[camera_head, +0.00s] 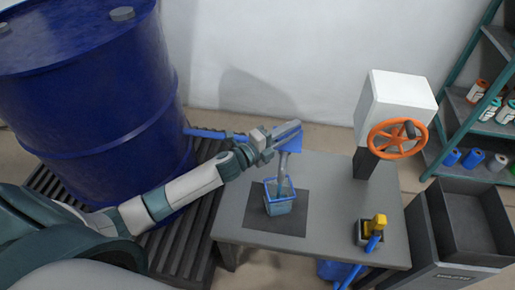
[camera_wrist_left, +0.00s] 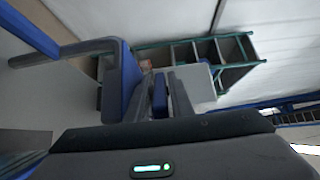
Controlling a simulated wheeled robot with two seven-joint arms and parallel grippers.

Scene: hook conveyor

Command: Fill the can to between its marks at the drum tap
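The dark blue drum (camera_head: 95,90) stands at the left, with a blue tap pipe (camera_head: 205,133) reaching right from it over the table. My left gripper (camera_head: 284,134) is at the tap's outer end. In the left wrist view its fingers (camera_wrist_left: 163,96) lie on both sides of a blue tap lever (camera_wrist_left: 160,98) and appear closed on it. The blue-rimmed can (camera_head: 279,206) stands upright under the tap on a dark mat (camera_head: 262,224). A greyish vertical streak (camera_head: 283,172) runs from the tap into the can; spout and liquid are hard to separate. Marks and level cannot be read. My right gripper is out of view.
On the grey table (camera_head: 330,235) stand a white box (camera_head: 395,100) with an orange handwheel (camera_head: 398,138) and a small holder with a yellow-and-blue item (camera_head: 377,228). Dark bins (camera_head: 470,225) and a stocked shelf (camera_head: 490,125) are at the right. The table between mat and holder is clear.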

